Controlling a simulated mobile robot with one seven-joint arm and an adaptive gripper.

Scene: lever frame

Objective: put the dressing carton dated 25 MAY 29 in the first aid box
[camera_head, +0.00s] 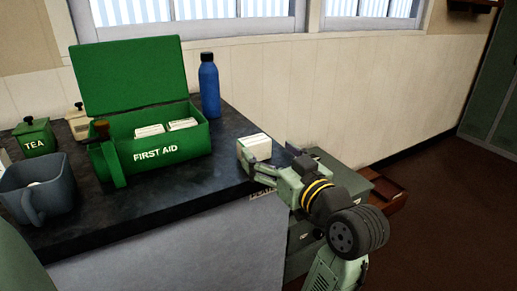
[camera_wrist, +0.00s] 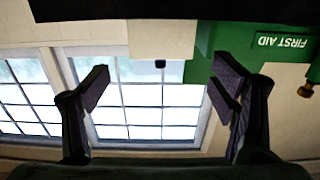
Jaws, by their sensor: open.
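A small white carton (camera_head: 254,147) sits at the right end of the dark counter; no date on it can be read. My gripper (camera_head: 275,160) is open at the carton's right side, low over the counter edge. I cannot tell whether a finger touches it. The green first aid box (camera_head: 160,153) stands lid up on the counter with white cartons (camera_head: 166,128) inside. Its label is upside down in the wrist view.
A blue bottle (camera_head: 209,86) stands behind the box's right end. A grey container (camera_head: 40,190), a green tea tin (camera_head: 35,138) and a cream tin (camera_head: 77,122) are at the left. Bare counter (camera_head: 215,180) lies between box and carton.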

